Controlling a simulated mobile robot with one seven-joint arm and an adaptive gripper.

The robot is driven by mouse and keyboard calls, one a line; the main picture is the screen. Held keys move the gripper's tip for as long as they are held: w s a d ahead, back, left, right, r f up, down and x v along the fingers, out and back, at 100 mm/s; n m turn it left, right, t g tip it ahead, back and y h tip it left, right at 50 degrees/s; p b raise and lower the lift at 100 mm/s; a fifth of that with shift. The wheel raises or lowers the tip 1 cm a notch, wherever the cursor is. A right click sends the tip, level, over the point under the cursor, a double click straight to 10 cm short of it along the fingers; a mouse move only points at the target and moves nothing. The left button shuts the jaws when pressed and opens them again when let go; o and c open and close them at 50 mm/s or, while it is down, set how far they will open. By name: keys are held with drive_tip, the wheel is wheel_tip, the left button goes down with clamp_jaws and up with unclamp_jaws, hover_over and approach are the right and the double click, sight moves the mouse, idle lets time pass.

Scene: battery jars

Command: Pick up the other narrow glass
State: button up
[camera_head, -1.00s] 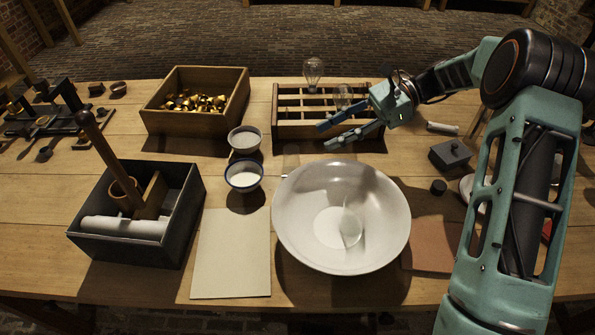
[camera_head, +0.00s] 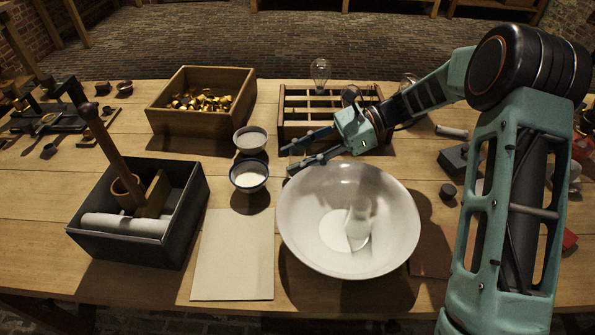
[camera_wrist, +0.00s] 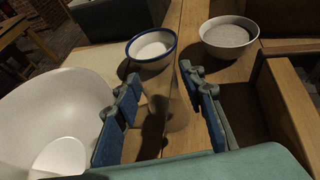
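One narrow clear glass (camera_head: 358,226) leans inside the large white bowl (camera_head: 300,245). The other narrow glass (camera_wrist: 168,108) is very faint in the wrist view, where it shows in the gap between my fingers; in the head view I cannot make it out behind the gripper. My gripper (camera_head: 289,160) is open just above the table, behind the bowl's far rim. Its blue-padded fingers also show in the wrist view (camera_wrist: 160,76), spread to either side of the faint glass. I cannot see either finger pressing on it.
A blue-rimmed cup (camera_head: 249,175) and a grey cup (camera_head: 250,140) stand just past the fingertips. A slotted wooden rack (camera_head: 298,130) with a glass bulb (camera_head: 320,72) is behind the gripper. A pale board (camera_head: 232,255) and a dark box (camera_head: 135,245) lie left.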

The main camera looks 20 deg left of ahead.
clamp_jaws()
idle(0.3)
